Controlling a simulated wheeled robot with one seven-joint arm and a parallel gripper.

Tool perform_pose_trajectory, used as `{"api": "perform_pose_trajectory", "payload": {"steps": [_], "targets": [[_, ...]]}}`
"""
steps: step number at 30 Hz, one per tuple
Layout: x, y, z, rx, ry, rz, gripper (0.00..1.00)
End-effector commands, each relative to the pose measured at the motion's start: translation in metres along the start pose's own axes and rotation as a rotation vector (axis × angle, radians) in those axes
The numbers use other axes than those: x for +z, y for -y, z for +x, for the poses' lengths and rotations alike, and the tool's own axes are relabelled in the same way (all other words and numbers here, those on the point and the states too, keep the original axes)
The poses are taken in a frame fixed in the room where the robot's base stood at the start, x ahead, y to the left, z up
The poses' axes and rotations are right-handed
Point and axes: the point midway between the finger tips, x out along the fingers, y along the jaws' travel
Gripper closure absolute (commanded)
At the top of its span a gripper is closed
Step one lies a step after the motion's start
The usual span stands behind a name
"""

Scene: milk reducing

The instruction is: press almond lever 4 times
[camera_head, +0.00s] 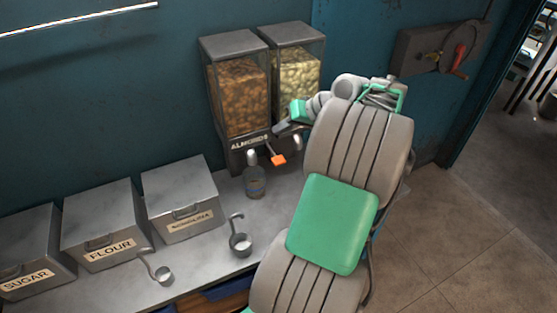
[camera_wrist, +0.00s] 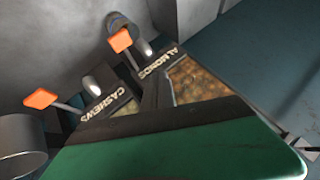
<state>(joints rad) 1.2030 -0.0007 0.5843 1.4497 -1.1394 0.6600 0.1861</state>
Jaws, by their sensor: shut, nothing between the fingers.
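The almond dispenser (camera_head: 238,90) is a clear, brown-filled box labelled ALMONDS against the teal wall. Its orange lever (camera_head: 278,159) sticks out below the label. In the wrist view the almond lever (camera_wrist: 120,40) is beside the ALMONDS label, and the cashew lever (camera_wrist: 40,98) is beside the CASHEWS label. My gripper (camera_head: 277,130) is shut and empty, in front of the dispensers and a little above the almond lever, apart from it. In the wrist view its dark fingers (camera_wrist: 157,78) point between the two labels. My arm hides the cashew lever in the head view.
The cashew dispenser (camera_head: 296,70) stands right of the almonds. A small bottle (camera_head: 255,178) stands below the almond spout. A metal scoop (camera_head: 240,240), another scoop (camera_head: 161,272) and labelled tins, including flour (camera_head: 104,230), are on the counter. A wall box with a red handle (camera_head: 440,46) is at right.

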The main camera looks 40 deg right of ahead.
Motion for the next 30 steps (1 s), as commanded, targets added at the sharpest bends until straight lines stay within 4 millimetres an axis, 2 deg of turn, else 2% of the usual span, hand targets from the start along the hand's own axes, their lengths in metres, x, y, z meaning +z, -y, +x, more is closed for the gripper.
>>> {"api": "perform_pose_trajectory", "payload": {"steps": [12, 18, 30], "targets": [[0.031, -0.030, 0.042, 0.001, 0.001, -0.001, 1.00], [0.041, -0.041, 0.057, 0.000, 0.001, 0.000, 1.00], [0.043, -0.043, 0.059, 0.001, 0.001, 0.000, 1.00]]}}
